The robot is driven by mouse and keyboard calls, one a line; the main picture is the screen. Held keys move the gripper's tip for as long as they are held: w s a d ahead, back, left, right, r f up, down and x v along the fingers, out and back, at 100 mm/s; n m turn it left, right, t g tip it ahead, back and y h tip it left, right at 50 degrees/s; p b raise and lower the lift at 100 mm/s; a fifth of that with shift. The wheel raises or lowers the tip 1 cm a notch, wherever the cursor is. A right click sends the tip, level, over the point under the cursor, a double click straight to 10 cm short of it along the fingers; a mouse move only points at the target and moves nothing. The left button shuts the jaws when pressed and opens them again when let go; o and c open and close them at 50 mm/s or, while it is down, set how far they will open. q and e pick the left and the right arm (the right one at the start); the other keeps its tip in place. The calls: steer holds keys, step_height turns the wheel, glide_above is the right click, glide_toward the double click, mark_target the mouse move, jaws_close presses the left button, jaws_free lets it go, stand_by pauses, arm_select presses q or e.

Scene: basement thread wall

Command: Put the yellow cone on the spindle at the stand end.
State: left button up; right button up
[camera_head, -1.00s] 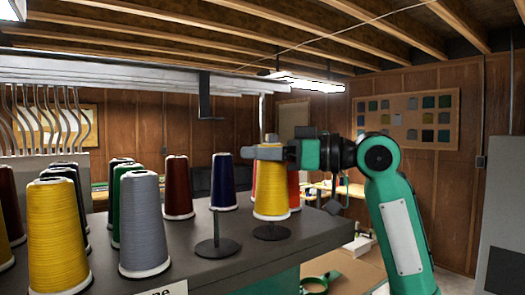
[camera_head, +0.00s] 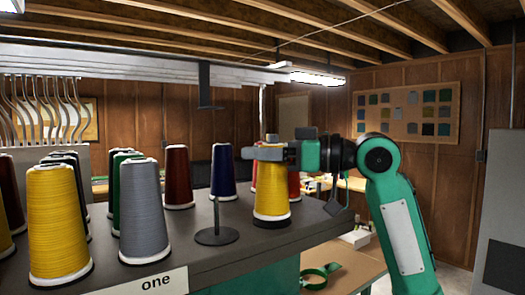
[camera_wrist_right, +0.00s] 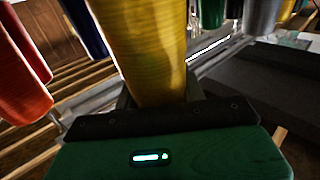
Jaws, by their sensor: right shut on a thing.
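The yellow cone (camera_head: 271,192) stands upright at the right end of the dark stand top (camera_head: 262,244). My right gripper (camera_head: 265,153) is shut on its upper part, coming in from the right. In the right wrist view the yellow cone (camera_wrist_right: 145,50) rises from the jaws. My left gripper is not in view.
An empty spindle (camera_head: 216,215) on a round disc stands left of the held cone. A red-orange cone (camera_head: 294,185) is close behind it. Blue (camera_head: 223,175), dark red (camera_head: 178,178) and grey (camera_head: 141,215) cones stand to the left, with another yellow cone (camera_head: 57,225) nearest the front.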

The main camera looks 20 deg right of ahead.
steer(key=shift+f, duration=0.15)
steer(key=shift+f, duration=0.15)
steer(key=o, duration=1.4)
steer(key=shift+o, duration=0.2)
